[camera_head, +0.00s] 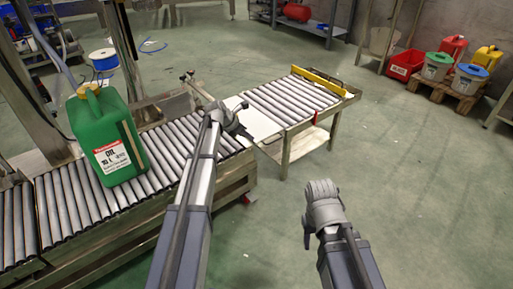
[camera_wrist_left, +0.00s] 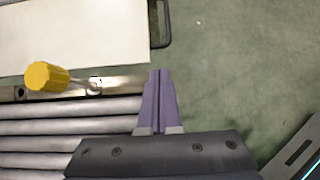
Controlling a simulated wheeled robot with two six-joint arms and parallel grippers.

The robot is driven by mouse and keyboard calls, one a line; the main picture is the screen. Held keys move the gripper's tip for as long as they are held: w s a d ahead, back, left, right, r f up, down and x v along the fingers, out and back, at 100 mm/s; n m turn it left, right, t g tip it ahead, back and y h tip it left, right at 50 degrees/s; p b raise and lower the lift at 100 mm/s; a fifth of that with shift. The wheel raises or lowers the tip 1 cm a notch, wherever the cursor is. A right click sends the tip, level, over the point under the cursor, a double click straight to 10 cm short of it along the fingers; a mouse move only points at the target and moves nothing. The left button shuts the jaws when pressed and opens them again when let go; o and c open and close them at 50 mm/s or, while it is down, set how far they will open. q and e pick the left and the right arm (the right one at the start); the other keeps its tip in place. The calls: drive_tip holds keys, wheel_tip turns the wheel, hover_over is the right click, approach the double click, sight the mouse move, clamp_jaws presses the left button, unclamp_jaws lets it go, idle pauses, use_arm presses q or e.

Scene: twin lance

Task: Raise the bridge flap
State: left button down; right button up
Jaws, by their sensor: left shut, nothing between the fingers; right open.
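The bridge flap is a plain white panel (camera_head: 262,124) between the two roller conveyors in the head view, and it looks about level with the rollers. It also fills the upper left of the left wrist view (camera_wrist_left: 70,35). A dark loop handle (camera_wrist_left: 168,24) stands out from its right edge there. A yellow knob (camera_wrist_left: 47,76) sits on the metal strip between the flap and the rollers. My left gripper (camera_wrist_left: 160,73) is shut and empty, its tips just below the handle in the picture, apart from it. My right gripper (camera_head: 323,188) is open and empty over the floor.
A green canister (camera_head: 103,137) stands on the left conveyor (camera_head: 68,200). The right conveyor (camera_head: 290,97) has a yellow end stop (camera_head: 318,80). Coloured cans and buckets stand on a pallet (camera_head: 445,92) at the back right.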

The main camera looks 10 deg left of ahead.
use_arm(q)
drive_tip(key=b+x, duration=0.8)
drive_tip(key=x, duration=0.2)
drive_tip(key=shift+r, duration=0.1)
